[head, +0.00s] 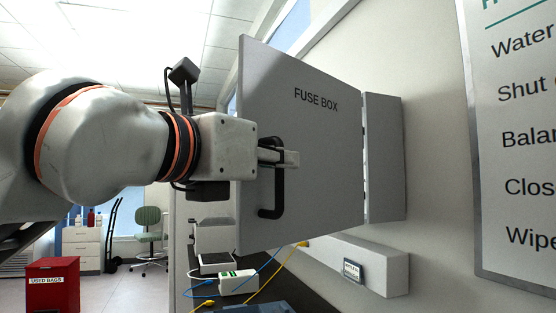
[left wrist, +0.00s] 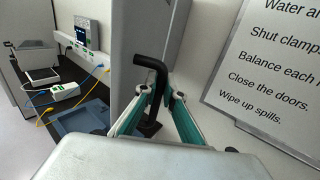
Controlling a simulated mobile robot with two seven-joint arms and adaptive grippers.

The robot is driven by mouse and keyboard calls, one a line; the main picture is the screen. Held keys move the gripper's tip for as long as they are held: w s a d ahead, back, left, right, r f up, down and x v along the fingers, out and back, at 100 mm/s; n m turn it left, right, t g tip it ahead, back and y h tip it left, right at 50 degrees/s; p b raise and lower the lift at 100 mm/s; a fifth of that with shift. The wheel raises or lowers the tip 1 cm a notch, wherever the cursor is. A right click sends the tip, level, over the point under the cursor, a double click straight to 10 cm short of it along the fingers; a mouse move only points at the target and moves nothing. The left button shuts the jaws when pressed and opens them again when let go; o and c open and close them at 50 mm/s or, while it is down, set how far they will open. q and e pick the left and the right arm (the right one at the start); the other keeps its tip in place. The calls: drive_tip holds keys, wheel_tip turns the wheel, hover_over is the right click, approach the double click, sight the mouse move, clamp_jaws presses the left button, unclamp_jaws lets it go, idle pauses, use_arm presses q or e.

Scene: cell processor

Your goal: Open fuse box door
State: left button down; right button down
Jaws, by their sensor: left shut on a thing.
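The grey fuse box door (head: 315,150), labelled FUSE BOX, stands swung out from the fuse box body (head: 385,160) on the wall. It is hinged along its right edge. Its black handle (head: 278,198) is near the left edge. My left gripper (head: 284,157) is shut on the upper part of the handle. In the left wrist view, the black handle (left wrist: 156,78) stands between the teal-lined fingers of my left gripper (left wrist: 157,108). The inside of the box is hidden behind the door. My right gripper is not in view.
A wall sign (head: 515,150) hangs to the right of the box. Below the door are a grey wall ledge (head: 365,262), a dark bench with a white power strip (head: 238,283), and blue and yellow cables. A red bin (head: 52,285) stands at lower left.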

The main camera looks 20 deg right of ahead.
use_arm(q)
drive_tip(key=c, duration=2.4)
unclamp_jaws()
drive_tip(key=v, duration=1.2)
drive_tip(key=shift+f, duration=0.1)
